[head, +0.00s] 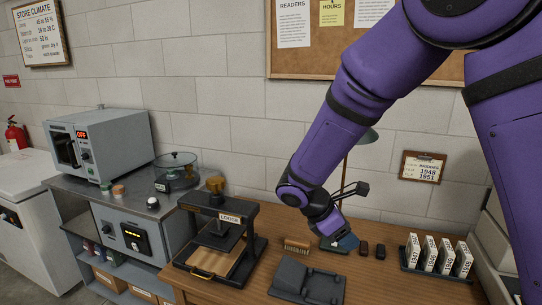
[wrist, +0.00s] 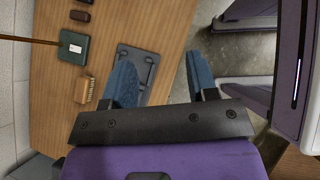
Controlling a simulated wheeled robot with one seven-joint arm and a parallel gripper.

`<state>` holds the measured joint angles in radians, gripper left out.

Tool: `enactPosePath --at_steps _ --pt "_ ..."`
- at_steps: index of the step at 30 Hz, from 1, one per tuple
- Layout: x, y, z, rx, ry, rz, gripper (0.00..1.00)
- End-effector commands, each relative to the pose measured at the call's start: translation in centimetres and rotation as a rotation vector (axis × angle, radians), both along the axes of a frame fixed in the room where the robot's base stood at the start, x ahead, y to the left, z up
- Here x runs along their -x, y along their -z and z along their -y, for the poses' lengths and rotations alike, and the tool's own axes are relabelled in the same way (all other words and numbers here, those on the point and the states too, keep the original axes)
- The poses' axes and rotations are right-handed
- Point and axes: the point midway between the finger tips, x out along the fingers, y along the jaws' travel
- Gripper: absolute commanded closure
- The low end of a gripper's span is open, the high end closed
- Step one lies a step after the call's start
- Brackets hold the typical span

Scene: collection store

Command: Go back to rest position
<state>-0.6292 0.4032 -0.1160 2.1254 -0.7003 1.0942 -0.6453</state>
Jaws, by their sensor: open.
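My gripper (head: 347,241) is at the end of my purple arm, over the wooden table in the head view. In the wrist view its two blue fingers stand wide apart, so my gripper (wrist: 161,80) is open, with nothing between them. The fingers are over the table's edge, one above the wood and one above the floor. A dark grey cradle (head: 307,281) lies on the table below; it also shows in the wrist view (wrist: 148,58), partly hidden by a finger.
A press (head: 252,246) labelled LOOSE, a brush (head: 297,246) and a rack (head: 423,269) of white boxes stand on the wooden table (head: 385,291). A lamp's green base (wrist: 72,48) and small dark blocks (wrist: 80,15) are nearby. An oven (head: 105,143) reads OFF at left.

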Motion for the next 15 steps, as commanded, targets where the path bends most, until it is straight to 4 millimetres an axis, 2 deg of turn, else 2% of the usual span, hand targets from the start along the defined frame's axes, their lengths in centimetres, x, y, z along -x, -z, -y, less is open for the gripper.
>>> enactPosePath --at_steps 1,6,15 --pt "0.5 -1.5 1.1 -0.042 0.057 0.037 0.47" --pt "2.6 -5.5 3.9 -0.171 0.246 0.149 0.47" --pt "7.4 -11.4 8.1 -0.389 0.577 0.35 0.47"
